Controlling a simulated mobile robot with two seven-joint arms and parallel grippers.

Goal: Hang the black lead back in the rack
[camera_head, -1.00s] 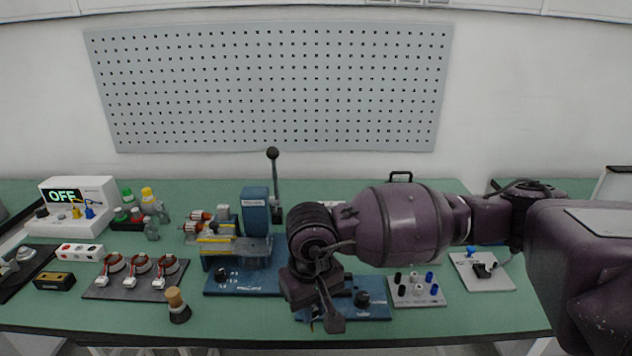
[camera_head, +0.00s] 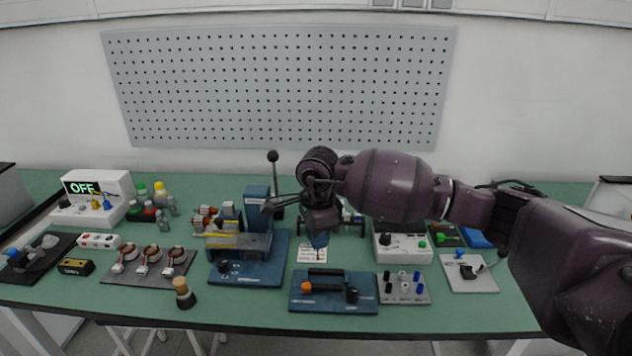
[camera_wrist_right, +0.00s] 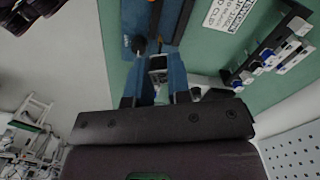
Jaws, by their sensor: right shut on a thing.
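My right gripper (camera_head: 318,240) is over the middle of the bench, pointing down in front of a low black rack (camera_head: 362,229). In the right wrist view its jaws (camera_wrist_right: 158,75) are close together around a small dark and grey piece, which looks like part of the black lead (camera_wrist_right: 157,64). Most of the lead is hidden by the gripper. The rack also shows in the right wrist view (camera_wrist_right: 245,72), to the right of the jaws, with white and blue pieces on it. The held piece is apart from the rack. My left gripper is not in view.
A white card (camera_head: 306,256) lies below the gripper. A blue board with a black handle (camera_head: 325,271) is in front. A press with a lever (camera_head: 274,180) stands close on the left, and a white box (camera_head: 418,255) on the right. A pegboard (camera_head: 280,85) hangs behind.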

